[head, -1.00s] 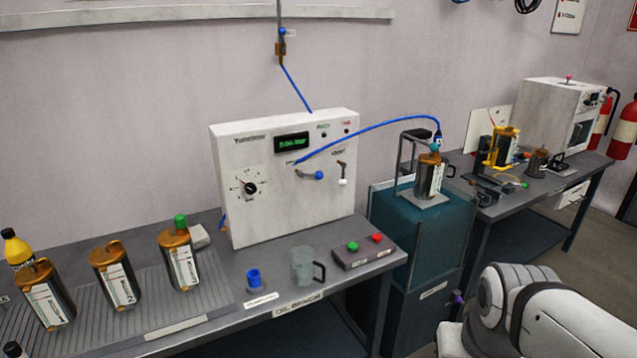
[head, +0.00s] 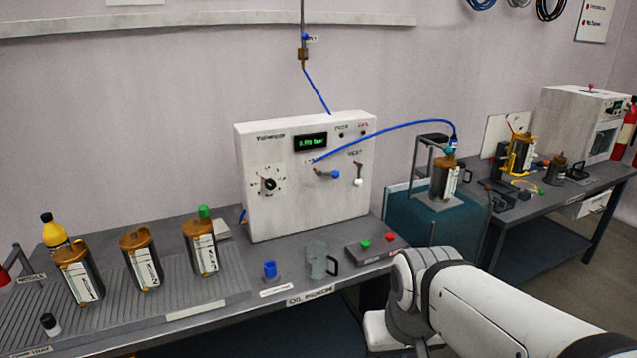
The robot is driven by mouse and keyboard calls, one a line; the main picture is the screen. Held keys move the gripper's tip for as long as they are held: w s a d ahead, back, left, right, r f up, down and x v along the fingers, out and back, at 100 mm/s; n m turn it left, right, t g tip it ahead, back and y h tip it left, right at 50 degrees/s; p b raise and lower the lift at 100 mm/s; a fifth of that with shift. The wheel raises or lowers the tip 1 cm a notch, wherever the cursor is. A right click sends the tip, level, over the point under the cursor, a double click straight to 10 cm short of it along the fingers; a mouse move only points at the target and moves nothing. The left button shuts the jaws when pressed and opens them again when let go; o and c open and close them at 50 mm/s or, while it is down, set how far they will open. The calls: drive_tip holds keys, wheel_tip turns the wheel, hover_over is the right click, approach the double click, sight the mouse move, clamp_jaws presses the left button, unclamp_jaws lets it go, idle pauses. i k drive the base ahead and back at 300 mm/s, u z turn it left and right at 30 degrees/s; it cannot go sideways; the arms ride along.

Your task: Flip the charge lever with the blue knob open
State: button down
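The charge lever with the blue knob (head: 335,174) is on the front of the white control box (head: 305,215), below the green display. It points to the right, roughly level. The vent lever with the white knob (head: 359,181) hangs down to its right. A blue hose (head: 385,133) runs from near the charge lever to the top of a canister (head: 445,178) on the teal stand. My white arm shows at the lower right, in front of the bench and apart from the levers. My gripper is not visible in this view.
Three dark canisters with orange tops (head: 142,262) stand on the ribbed tray at the left. A blue cup (head: 270,269), a clear jug (head: 318,259) and a button box (head: 378,248) stand in front of the control box. A second bench (head: 570,192) is at the right.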

sight(336, 174)
drive_tip(key=z, duration=0.05)
drive_tip(key=i, duration=1)
drive_tip(key=u, duration=0.05)
